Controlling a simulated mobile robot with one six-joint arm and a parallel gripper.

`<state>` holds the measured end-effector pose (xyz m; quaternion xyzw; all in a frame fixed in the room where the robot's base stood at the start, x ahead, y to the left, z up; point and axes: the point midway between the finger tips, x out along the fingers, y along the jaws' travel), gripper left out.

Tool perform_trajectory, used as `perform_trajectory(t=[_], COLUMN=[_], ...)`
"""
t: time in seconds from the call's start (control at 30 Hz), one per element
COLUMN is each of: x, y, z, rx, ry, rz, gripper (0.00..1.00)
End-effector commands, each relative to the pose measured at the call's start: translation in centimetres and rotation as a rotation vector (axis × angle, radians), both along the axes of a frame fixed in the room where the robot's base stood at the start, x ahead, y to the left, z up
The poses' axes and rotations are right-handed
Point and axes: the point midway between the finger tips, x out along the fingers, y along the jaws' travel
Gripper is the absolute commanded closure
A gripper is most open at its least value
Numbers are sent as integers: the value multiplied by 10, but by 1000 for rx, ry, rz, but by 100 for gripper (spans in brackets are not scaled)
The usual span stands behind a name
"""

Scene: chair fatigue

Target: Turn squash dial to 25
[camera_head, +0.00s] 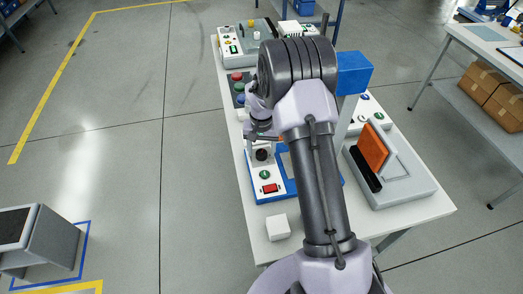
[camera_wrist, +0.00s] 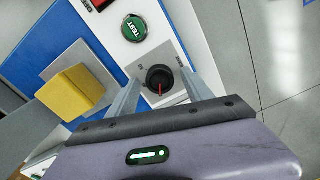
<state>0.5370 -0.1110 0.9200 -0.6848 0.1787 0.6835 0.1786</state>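The dial also shows in the head view (camera_head: 261,155). My gripper (camera_wrist: 157,88) is open, with one finger on each side of the knob. Whether the fingers touch the knob cannot be told. The scale marks around it are too small to read. A green TEST button (camera_wrist: 134,28) sits beside the dial on the same panel and shows in the head view too (camera_head: 265,174).
A red switch (camera_head: 270,188) is on the same panel. A yellow block (camera_wrist: 72,92) stands on a grey plate beside it. A white cube (camera_head: 278,227) lies at the table's near end. An orange-padded fixture (camera_head: 374,148) stands to the right. My arm hides the middle of the table.

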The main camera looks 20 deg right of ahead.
Motion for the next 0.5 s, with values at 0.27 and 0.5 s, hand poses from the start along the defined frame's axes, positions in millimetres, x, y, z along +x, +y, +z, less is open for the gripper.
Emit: perform_trajectory(t=[0.27, 0.5], x=[0, 1], y=[0, 0], z=[9, 84], rx=[0, -1], ry=[0, -4], rz=[-1, -1], gripper=[41, 41])
